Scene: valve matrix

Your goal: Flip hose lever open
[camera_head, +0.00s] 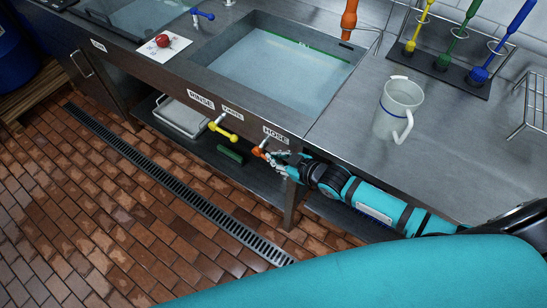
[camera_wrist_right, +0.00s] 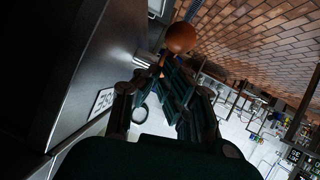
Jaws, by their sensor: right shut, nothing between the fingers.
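The orange hose lever (camera_head: 259,152) sticks out from the front of the sink counter, below the label HOSE (camera_head: 276,135). Its round orange knob (camera_wrist_right: 180,38) shows large in the right wrist view, just beyond my fingers. My right gripper (camera_head: 275,158) is right beside the lever, on its right side in the head view. The fingers are shut with nothing held between them. I cannot tell whether they touch the lever. Part of the lever is hidden behind the gripper. My left gripper is out of view.
A yellow lever (camera_head: 224,131) is left of the hose lever; a blue one (camera_head: 203,14) is farther off. The basin (camera_head: 285,70) holds water. A white pitcher (camera_head: 399,108) and upright brushes in a rack (camera_head: 440,68) stand on the counter. A drain grate (camera_head: 180,180) crosses the brick floor.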

